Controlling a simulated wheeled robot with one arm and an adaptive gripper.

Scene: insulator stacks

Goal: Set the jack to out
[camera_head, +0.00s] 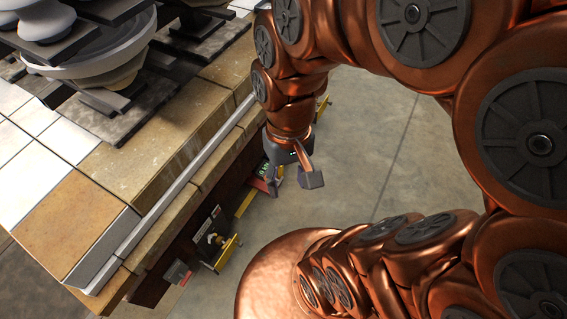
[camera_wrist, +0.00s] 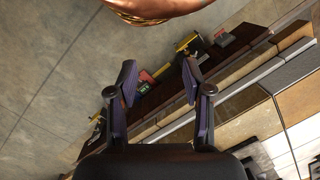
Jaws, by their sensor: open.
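My gripper (camera_head: 294,180) is open and empty, hanging beside the long side of the tiled bench. In the wrist view its two fingers (camera_wrist: 159,82) stand apart with nothing between them. A black panel with a yellow edge and a brass-coloured fitting (camera_head: 214,238) is low on the bench's side, left of and below the gripper in the head view. A small green display (camera_head: 264,169) with a red part is behind the gripper, partly hidden by it; a green display also shows in the wrist view (camera_wrist: 143,87). I cannot tell which fitting is the jack or its setting.
The tiled bench (camera_head: 100,205) fills the left, with a grey rail (camera_head: 170,198) along its edge. Grey insulator stacks (camera_head: 95,60) stand on it. A small grey and red box (camera_head: 177,272) is low on its side. Bare concrete floor (camera_head: 370,130) lies to the right.

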